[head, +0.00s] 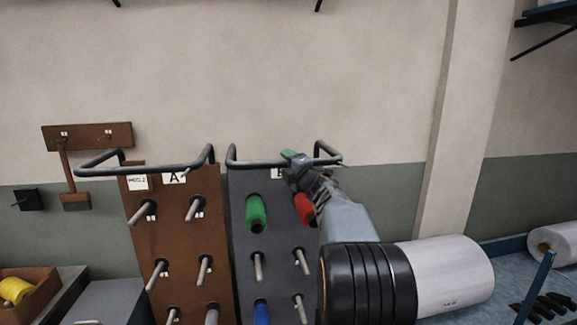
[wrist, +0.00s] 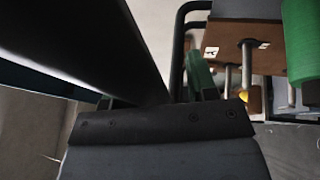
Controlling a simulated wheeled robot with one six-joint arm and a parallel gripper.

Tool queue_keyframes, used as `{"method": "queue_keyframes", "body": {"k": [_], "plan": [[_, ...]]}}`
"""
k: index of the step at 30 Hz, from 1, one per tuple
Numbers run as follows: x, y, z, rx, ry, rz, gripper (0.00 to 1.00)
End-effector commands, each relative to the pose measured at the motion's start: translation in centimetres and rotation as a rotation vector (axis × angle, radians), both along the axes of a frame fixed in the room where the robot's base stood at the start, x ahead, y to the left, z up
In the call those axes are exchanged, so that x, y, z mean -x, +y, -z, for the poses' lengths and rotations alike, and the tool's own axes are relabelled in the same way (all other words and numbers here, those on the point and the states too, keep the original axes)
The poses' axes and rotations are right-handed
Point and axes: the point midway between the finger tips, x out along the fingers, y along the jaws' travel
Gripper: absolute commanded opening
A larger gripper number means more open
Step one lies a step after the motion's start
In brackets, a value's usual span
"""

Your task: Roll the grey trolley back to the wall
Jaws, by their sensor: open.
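The grey trolley (head: 275,222) is an upright grey panel with pegs and a dark tubular handle (head: 255,165) along its top. My gripper (head: 293,157) is open at the handle's right half, with a green fingertip showing. In the wrist view, the green fingertip (wrist: 200,75) is beside a dark tube. A large dark shape fills the upper left there. I cannot tell whether the handle lies between the jaws.
A brown trolley (head: 165,235) marked A stands close on the left, with its own handle and empty-looking pegs. The wall (head: 300,80) is behind both. A brown rack (head: 87,137) hangs at left. A box with a yellow spool (head: 15,290) is lower left; a white roll (head: 555,243) lies right.

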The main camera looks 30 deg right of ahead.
Motion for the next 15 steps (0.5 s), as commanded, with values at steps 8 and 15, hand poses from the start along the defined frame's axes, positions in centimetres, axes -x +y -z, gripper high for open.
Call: {"method": "queue_keyframes", "body": {"k": [8, 15], "plan": [[2.9, -0.1, 0.5, 0.001, -0.004, 0.003, 0.53], [7.8, -0.3, 1.6, 0.001, -0.001, 0.003, 0.53]]}}
